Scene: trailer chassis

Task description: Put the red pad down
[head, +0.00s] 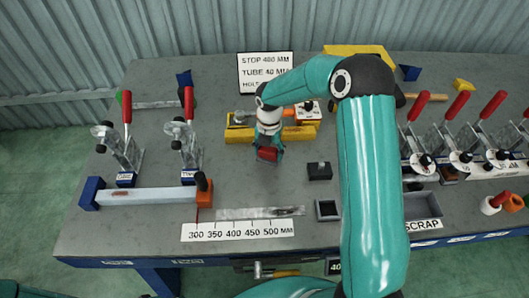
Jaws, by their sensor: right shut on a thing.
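My right arm reaches in from the lower right and bends over the bench. My right gripper (269,147) points down above the middle of the bench. It is shut on the red pad (267,155), a small dark red block showing at its fingertips. The pad looks to be just above or at the grey bench top (230,178); I cannot tell if it touches. The fingers are small and partly hidden by the wrist. My left gripper is not in view.
A yellow fixture (240,135) stands just behind the gripper. A black block (319,170) and a small open black tray (327,209) lie to the right. Clamps with red handles (188,103) stand left and right. A ruler strip (238,231) lies in front. Bench surface left of the gripper is clear.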

